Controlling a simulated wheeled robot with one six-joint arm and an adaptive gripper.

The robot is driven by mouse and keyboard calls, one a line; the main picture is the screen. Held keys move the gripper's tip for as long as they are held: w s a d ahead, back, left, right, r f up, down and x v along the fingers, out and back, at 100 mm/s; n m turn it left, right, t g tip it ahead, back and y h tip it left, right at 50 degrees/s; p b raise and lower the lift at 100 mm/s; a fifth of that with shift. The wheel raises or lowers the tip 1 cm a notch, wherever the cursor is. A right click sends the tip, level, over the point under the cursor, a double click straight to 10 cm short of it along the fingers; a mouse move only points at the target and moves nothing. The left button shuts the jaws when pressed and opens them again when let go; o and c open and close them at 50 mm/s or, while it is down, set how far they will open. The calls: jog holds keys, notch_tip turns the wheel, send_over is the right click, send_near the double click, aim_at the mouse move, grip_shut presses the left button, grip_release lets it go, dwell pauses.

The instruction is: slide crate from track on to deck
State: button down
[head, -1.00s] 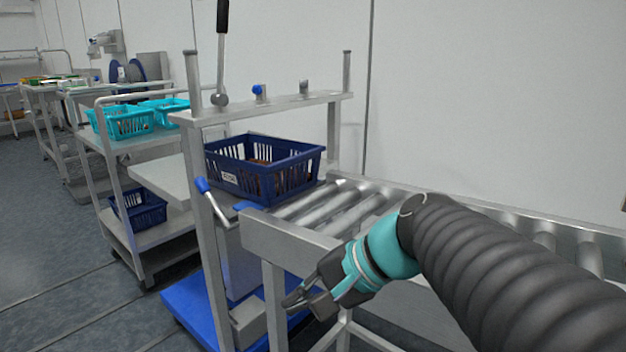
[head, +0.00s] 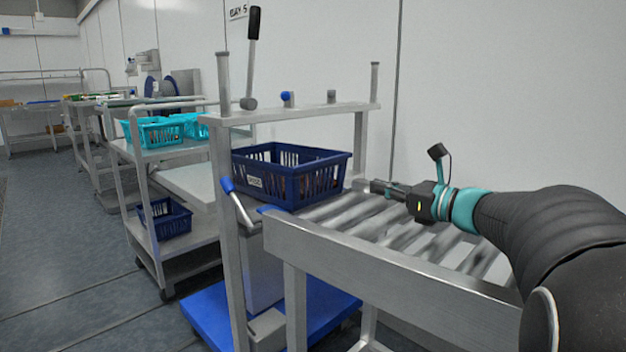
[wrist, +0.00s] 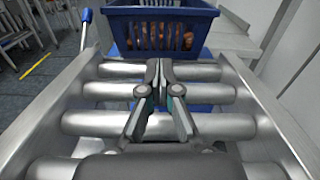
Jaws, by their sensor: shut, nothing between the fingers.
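The dark blue crate (head: 290,178) holds brown dates and sits upright at the left end of the roller track (head: 400,226), under the crossbar of a metal frame. In the wrist view the crate (wrist: 160,30) is straight ahead, beyond several rollers (wrist: 90,122). My gripper (head: 366,186) is shut and empty, over the rollers to the right of the crate. In the wrist view its fingertips (wrist: 159,66) point at the crate's near wall, with a small gap seeming to remain. The pale flat deck (head: 190,185) lies left of the crate, partly hidden by the frame post.
A metal frame (head: 290,113) with a black-handled lever (head: 252,60) stands around the crate. A blue-handled lever (head: 236,198) sticks out at its front post. A trolley (head: 170,150) with turquoise baskets (head: 160,131) stands at left. Track side rails (head: 380,262) flank the rollers.

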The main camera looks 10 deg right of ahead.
aim_at(327, 170)
jog(key=shift+w+d+m, duration=0.4)
jog(key=shift+d+m, duration=0.1)
jog(key=shift+d, duration=0.05)
jog(key=shift+w+t, duration=0.25)
jog(key=shift+t, duration=0.05)
jog(key=x, duration=1.3)
jog(key=shift+w+a+f, duration=0.2)
jog(key=shift+f, duration=0.05)
